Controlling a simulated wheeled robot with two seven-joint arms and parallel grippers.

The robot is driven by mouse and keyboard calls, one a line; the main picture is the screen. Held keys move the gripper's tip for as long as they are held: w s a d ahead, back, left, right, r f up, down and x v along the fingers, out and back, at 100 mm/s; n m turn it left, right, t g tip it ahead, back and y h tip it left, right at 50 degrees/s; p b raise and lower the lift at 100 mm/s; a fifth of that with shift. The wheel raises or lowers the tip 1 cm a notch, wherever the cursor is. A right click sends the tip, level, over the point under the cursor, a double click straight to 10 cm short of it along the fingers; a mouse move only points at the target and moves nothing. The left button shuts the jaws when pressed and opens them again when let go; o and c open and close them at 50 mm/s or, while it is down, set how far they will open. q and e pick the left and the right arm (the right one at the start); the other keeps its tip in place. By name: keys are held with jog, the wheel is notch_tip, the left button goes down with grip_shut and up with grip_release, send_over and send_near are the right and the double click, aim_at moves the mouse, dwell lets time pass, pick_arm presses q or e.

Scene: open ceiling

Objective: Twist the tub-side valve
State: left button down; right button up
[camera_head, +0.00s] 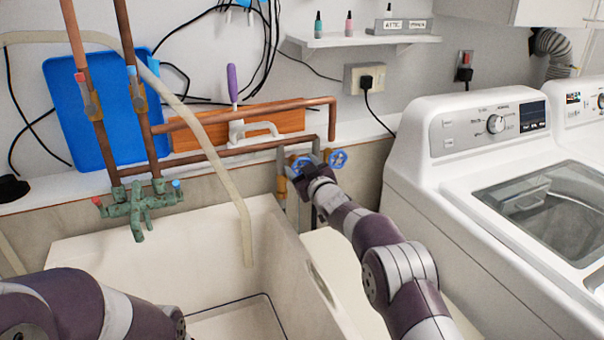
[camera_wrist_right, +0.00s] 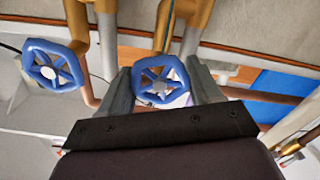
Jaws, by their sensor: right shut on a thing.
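Two blue wheel valves sit side by side on the pipes between the tub and the washer. The tub-side valve (camera_head: 300,164) is the left one in the head view, partly hidden by my right gripper (camera_head: 302,162). In the right wrist view the scene is turned over, and the tub-side valve (camera_wrist_right: 161,82) lies between the two fingers of the right gripper (camera_wrist_right: 162,88). The right gripper is shut on its wheel. The other blue valve (camera_head: 338,158) is free, just right of the gripper; it shows at left in the wrist view (camera_wrist_right: 53,66). My left gripper is out of view.
The white tub (camera_head: 100,240) lies left of my right arm, with a green faucet (camera_head: 140,205) above it. A pale hose (camera_head: 243,215) hangs into the tub. A white washer (camera_head: 425,190) stands close on the right. Copper pipes (camera_head: 240,147) run along the wall.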

jog(key=shift+f+n, duration=0.25)
jog(key=shift+n, duration=0.05)
jog(key=o, duration=1)
jog(key=shift+r, duration=0.1)
jog(key=shift+o, duration=0.2)
jog(key=b+v, duration=0.1)
jog(key=v, duration=1.1)
jog(key=shift+s+d+b, duration=0.2)
jog(key=shift+s+b, duration=0.1)
jog(key=shift+b, duration=0.1)
